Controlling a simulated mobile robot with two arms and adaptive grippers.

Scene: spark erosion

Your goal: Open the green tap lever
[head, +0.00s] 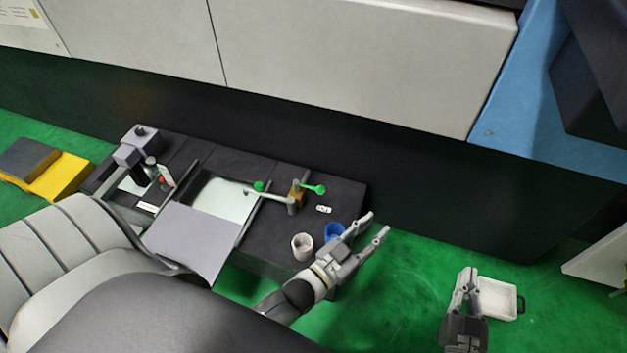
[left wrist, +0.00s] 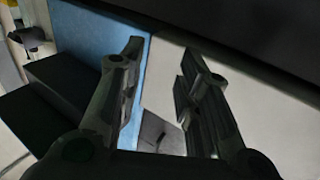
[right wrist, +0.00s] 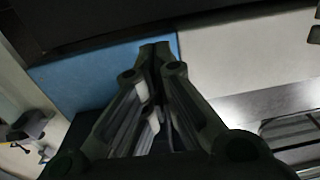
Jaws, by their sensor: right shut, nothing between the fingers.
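The green tap lever (head: 314,189) sticks out to the right of a small brass-coloured tap body (head: 296,194) on the black bench. A second green knob (head: 259,186) shows just left of the tap; I cannot tell whether it belongs to the same lever. A grey pipe (head: 270,196) runs left from the tap. My left gripper (head: 379,225) is open and empty, to the right of and below the tap, apart from it. My right gripper (head: 468,272) is shut and empty, further right. Neither wrist view shows the tap.
A white cup (head: 302,247) and a blue cup (head: 334,231) stand near the bench's right end, close to my left gripper. A white tray (head: 498,298) is beside my right gripper. Large cabinet panels (head: 360,60) rise behind the bench. Green floor (head: 400,275) lies clear between the grippers.

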